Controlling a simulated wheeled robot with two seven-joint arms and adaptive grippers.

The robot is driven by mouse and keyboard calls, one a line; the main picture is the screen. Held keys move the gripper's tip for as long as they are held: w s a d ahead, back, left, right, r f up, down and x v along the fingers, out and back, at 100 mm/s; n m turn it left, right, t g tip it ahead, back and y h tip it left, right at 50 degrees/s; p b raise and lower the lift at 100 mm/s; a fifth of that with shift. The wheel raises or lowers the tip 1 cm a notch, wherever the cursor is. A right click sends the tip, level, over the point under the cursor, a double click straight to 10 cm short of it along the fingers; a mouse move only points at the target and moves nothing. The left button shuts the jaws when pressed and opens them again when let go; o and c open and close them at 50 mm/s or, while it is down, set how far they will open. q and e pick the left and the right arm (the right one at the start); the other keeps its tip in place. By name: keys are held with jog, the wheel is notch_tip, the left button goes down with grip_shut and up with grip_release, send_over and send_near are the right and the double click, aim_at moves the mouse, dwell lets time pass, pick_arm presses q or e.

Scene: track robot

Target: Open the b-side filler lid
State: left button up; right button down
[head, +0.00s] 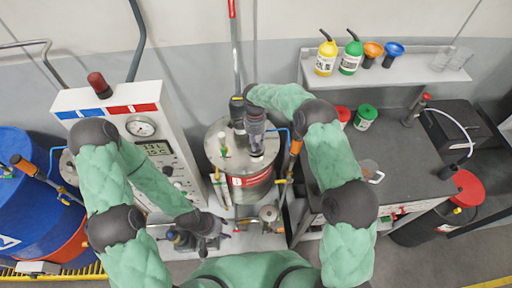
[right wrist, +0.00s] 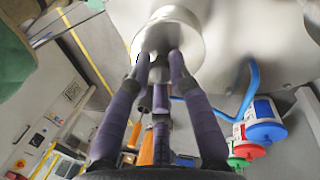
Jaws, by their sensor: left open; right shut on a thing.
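The b-side tank (head: 250,182) is a steel drum with a red label marked B, in the middle of the head view. My right gripper (head: 257,151) points down at the tank's top, over its right part. In the right wrist view, the fingers of my right gripper (right wrist: 159,58) are closed on a round, shiny metal piece, which looks like the filler lid (right wrist: 172,18). In the head view the gripper hides this piece, so I cannot tell whether it is raised. My left gripper (head: 183,240) is open and empty, low and left of the tank.
A white control panel (head: 150,150) with a gauge stands left of the tank. A blue drum (head: 22,185) is at the far left. On the right is a dark bench (head: 395,150), with a shelf (head: 425,68) of bottles behind. Valves with orange handles (head: 296,146) flank the tank.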

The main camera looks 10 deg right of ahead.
jog(key=shift+w+r+g+b, duration=0.1)
jog(key=shift+w+g+b, duration=0.55)
jog(key=shift+g+b, duration=0.45)
jog(key=shift+w+r+g+b, duration=0.1)
jog(key=shift+r+g+b, duration=0.1)
jog(key=shift+g+b, duration=0.2)
jog(key=shift+r, duration=0.1)
